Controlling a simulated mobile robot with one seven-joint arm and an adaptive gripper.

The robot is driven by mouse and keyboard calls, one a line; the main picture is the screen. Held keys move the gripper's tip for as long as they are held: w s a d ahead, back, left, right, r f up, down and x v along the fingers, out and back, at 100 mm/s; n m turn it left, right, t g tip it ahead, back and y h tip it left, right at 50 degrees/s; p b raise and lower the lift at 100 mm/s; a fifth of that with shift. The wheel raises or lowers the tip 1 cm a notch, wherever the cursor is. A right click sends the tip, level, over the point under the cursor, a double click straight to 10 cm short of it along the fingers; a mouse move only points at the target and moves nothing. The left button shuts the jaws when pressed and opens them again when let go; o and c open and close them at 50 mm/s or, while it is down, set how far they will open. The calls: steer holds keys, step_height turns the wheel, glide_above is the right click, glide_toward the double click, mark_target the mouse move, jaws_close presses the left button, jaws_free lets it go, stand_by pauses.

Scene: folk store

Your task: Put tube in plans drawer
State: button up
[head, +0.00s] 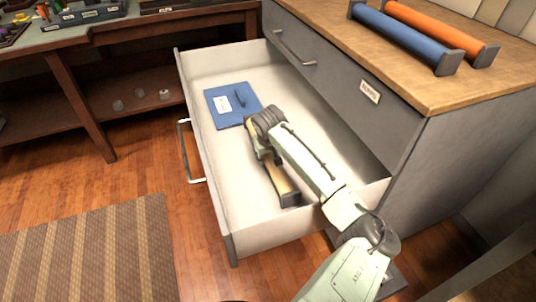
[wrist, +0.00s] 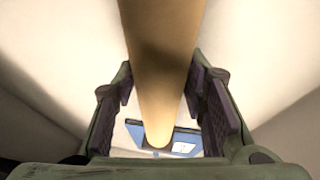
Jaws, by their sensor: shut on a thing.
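A tan tube (head: 281,182) with a dark end cap lies inside the open lower drawer (head: 277,233), its near end by the drawer's front right. My gripper (head: 263,158) is down in the drawer, shut on the tube around its far part. In the wrist view the tan tube (wrist: 162,75) runs between the two fingers (wrist: 162,95), its far end over a blue folder. My arm hides part of the tube and the drawer floor, and I cannot tell whether the tube touches the floor.
The blue folder (head: 223,111), with a white label and a dark pen-like thing, lies at the drawer's back left. Blue (head: 405,35) and orange (head: 440,28) tubes rest on the wooden cabinet top. The shut upper drawer has an unreadable label (head: 370,91). A workbench stands left.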

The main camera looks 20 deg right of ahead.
steer(key=shift+f, duration=0.4)
steer(key=o, duration=1.3)
steer(key=shift+f, duration=0.15)
steer(key=shift+o, duration=0.2)
steer(key=v, duration=1.2)
